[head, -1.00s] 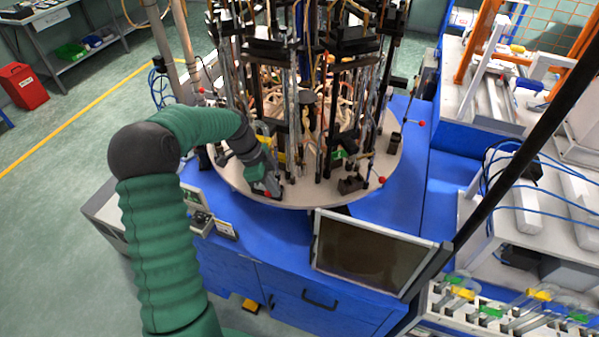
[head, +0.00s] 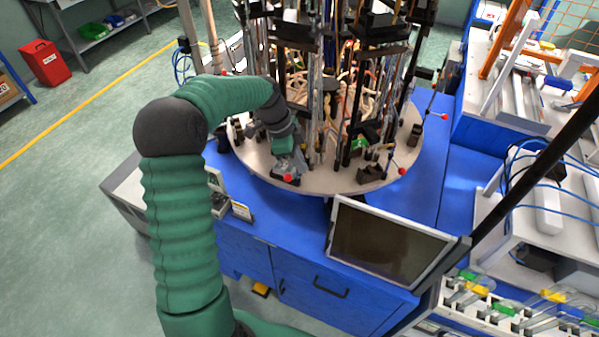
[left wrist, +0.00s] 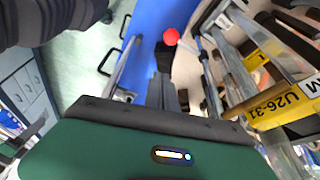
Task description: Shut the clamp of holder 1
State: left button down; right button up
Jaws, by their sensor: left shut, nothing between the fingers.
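My left gripper (head: 287,164) is shut and empty at the front left rim of the round table. A red ball knob (head: 288,177), apparently the end of a clamp lever, is right at its fingertips. In the left wrist view the dark fingers (left wrist: 164,62) point at the red knob (left wrist: 171,36); I cannot tell whether they touch. To their right is a holder with a yellow label (left wrist: 285,103) reading "U26-31" and a small yellow plate with a "1" (left wrist: 255,60). The gripper and arm partly hide the holder in the head view. My right gripper is not in view.
The round table (head: 325,186) carries upright rods and holders close beside my gripper. More red knobs (head: 402,171) stick out along its right rim. A tilted monitor (head: 390,240) stands in front, on the blue cabinet (head: 245,255).

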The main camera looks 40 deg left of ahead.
pick_arm(q)
jog(key=v, duration=0.5)
jog(key=shift+w+r+b, duration=0.15)
jog(key=shift+r+b, duration=0.2)
jog(key=shift+r, duration=0.1)
jog(key=shift+f, duration=0.1)
